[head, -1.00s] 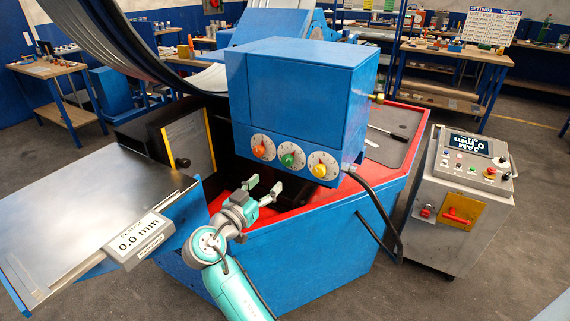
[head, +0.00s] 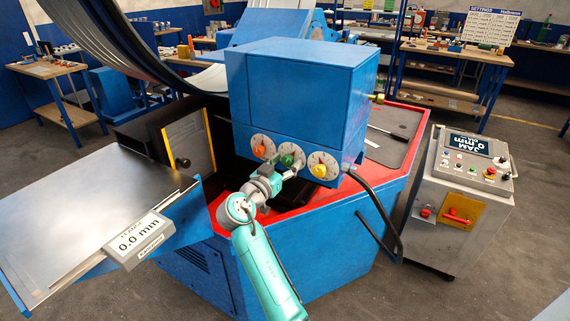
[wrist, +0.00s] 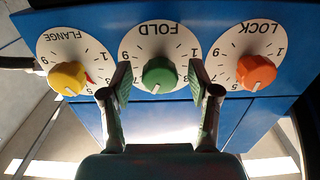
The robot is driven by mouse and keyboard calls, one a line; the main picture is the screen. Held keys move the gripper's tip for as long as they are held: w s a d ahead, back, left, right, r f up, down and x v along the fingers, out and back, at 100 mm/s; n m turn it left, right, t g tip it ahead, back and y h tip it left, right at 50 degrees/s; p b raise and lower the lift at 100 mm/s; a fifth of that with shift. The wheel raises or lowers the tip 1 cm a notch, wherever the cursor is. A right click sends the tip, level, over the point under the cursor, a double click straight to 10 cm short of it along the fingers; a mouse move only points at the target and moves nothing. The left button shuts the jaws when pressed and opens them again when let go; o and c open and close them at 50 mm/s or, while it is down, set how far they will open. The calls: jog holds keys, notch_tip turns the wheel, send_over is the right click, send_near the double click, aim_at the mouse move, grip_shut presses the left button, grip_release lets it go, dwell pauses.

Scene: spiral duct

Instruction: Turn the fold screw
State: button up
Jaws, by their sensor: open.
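The fold screw is the green knob (wrist: 160,75) in the middle of a row of three, on a white dial marked FOLD. The wrist view shows the dial upside down, and the knob's white pointer mark is toward the picture's bottom. The green knob also shows in the head view (head: 287,158), on the front of the blue box. My gripper (wrist: 159,78) is open, with one finger on each side of the green knob and a gap to it on both sides. In the head view my gripper (head: 281,168) is right at the dial and partly covers it.
The yellow FLANGE knob (wrist: 67,77) and the orange LOCK knob (wrist: 256,72) sit close on either side. A black cable (head: 375,205) hangs right of the blue box (head: 300,95). A flange readout (head: 140,240) shows 0.0 mm. A grey control cabinet (head: 462,200) stands at the right.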

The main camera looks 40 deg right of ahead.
jog(key=c, duration=1.1)
jog(key=shift+c, duration=0.2)
jog(key=shift+n, duration=0.3)
jog(key=n, duration=0.3)
jog(key=shift+n, duration=0.3)
jog(key=n, duration=0.3)
jog(key=shift+n, duration=0.3)
jog(key=n, duration=0.4)
jog(key=shift+s+n, duration=0.1)
jog(key=shift+n, duration=2)
